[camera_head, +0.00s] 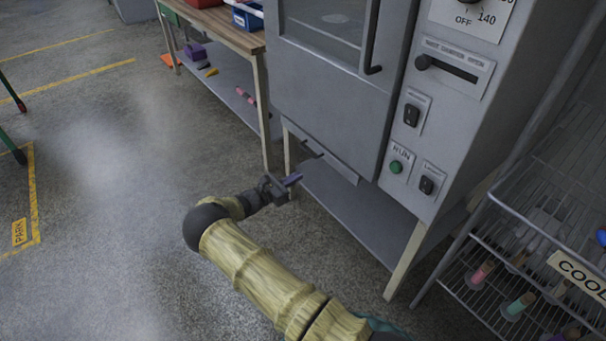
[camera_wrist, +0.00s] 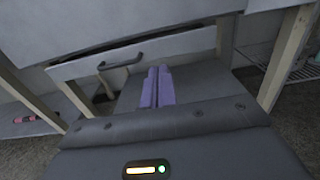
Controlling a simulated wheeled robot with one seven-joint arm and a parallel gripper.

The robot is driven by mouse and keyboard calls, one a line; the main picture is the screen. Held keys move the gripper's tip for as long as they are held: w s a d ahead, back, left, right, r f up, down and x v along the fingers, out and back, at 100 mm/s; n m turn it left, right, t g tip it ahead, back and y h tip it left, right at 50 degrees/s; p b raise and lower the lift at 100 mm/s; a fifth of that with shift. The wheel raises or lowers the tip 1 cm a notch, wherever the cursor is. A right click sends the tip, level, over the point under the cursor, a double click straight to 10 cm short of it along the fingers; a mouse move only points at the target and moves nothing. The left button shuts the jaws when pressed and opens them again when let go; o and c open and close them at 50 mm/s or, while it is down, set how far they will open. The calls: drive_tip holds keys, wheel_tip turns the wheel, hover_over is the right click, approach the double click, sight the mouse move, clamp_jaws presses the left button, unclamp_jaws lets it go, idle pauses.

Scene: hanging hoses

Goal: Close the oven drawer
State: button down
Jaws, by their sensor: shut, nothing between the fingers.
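The grey oven (camera_head: 335,95) stands on pale legs. Its shallow drawer (camera_head: 338,168) sits low under the body, and its front shows as a thin strip with a small dark handle (camera_head: 311,150). In the wrist view the drawer front (camera_wrist: 180,47) has a dark gap along its top edge, and its bar handle (camera_wrist: 121,63) is left of my fingers. How far out the drawer stands is hard to tell. My gripper (camera_head: 293,179) is shut and empty, in front of and slightly below the drawer. Its purple fingers (camera_wrist: 157,76) lie together, apparently clear of the handle.
A grey lower shelf (camera_head: 355,208) lies beneath the drawer between the oven's legs. A wire cooling rack (camera_head: 500,265) stands close on the right. A wooden bench (camera_head: 225,25) is at the back left. The floor (camera_head: 110,220) on the left is open.

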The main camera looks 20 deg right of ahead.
drive_tip(key=shift+w, duration=0.1)
drive_tip(key=c, duration=2)
unclamp_jaws()
drive_tip(key=shift+a, duration=0.15)
drive_tip(key=o, duration=0.4)
drive_tip(key=shift+o, duration=0.5)
drive_tip(key=s+d+r+m+g+y, duration=0.2)
drive_tip(key=s+d+m+g, duration=0.2)
drive_tip(key=s+d+m, duration=0.1)
drive_tip(key=shift+s+g+y, duration=0.25)
drive_tip(key=shift+g+y, duration=0.05)
drive_tip(key=s+a+r+m+y, duration=0.3)
drive_tip(key=s+r+m+y, duration=0.1)
drive_tip(key=s, duration=0.5)
drive_tip(key=s+a+r+m+y, duration=0.3)
drive_tip(key=s+r+m+y, duration=0.2)
drive_tip(key=s, duration=0.4)
drive_tip(key=s+a+r+m+t+y, duration=0.1)
drive_tip(key=s+a+r+m+y, duration=0.2)
drive_tip(key=s+r+m+y, duration=0.2)
drive_tip(key=s+r+m, duration=0.2)
drive_tip(key=s+m, duration=0.1)
drive_tip(key=s, duration=0.1)
drive_tip(key=shift+s, duration=0.4)
